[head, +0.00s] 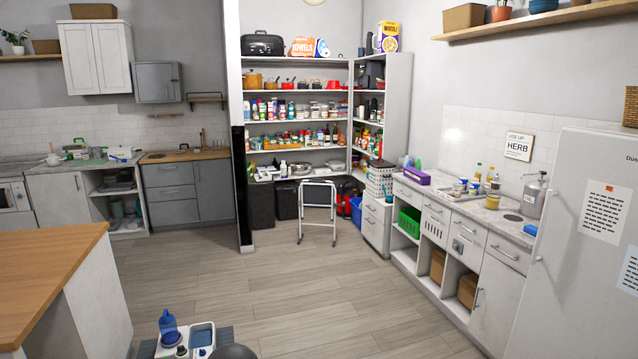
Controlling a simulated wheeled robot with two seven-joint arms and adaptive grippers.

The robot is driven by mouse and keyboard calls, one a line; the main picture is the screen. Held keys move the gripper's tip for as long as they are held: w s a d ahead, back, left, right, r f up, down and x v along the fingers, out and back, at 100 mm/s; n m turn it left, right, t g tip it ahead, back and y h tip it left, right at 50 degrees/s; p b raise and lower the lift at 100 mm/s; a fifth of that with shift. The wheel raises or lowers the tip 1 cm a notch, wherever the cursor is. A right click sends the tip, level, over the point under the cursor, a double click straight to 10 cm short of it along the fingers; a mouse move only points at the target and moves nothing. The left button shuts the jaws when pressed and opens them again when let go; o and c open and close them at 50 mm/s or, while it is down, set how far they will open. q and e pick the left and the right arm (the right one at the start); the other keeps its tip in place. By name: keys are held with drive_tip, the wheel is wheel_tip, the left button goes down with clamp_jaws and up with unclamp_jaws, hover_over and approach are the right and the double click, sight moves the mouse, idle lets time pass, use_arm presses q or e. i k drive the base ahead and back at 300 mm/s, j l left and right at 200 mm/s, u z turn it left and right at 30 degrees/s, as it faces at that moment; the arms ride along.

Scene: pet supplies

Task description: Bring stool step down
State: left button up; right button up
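A step stool (318,184) with a pale metal frame and thin legs stands upright on the floor in the head view, in front of the pantry shelves. Neither of my grippers shows in this view. The stool stands well ahead of me, across open floor.
Wooden floor (300,290) is clear towards the stool. A wood-topped island (45,265) stands at left, counter cabinets (480,215) and a fridge (590,220) at right. A blue bottle (168,328) and a white tray (201,337) are at the bottom edge. Dark bins (262,205) stand beside the stool.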

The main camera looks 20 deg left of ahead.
sight(312, 194)
drive_tip(key=z, duration=0.8)
drive_tip(key=i+z, duration=0.15)
drive_tip(key=z, duration=1.45)
drive_tip(key=i+z, duration=0.15)
drive_tip(key=z, duration=0.65)
drive_tip(key=j+z, duration=0.1)
drive_tip(key=z, duration=0.7)
drive_tip(key=j+z, duration=0.1)
drive_tip(key=z, duration=0.7)
drive_tip(key=j+z, duration=0.1)
drive_tip(key=z, duration=0.7)
drive_tip(key=j+z, duration=0.1)
drive_tip(key=z, duration=0.65)
drive_tip(key=k+j+u, duration=0.1)
drive_tip(key=k+u, duration=0.35)
drive_tip(key=k, duration=0.3)
drive_tip(key=k+l+u, duration=0.25)
drive_tip(key=k+u, duration=0.5)
drive_tip(key=k, duration=0.3)
drive_tip(key=k+u, duration=0.4)
drive_tip(key=k, duration=4.15)
drive_tip(key=l+u, duration=0.05)
drive_tip(key=l, duration=0.05)
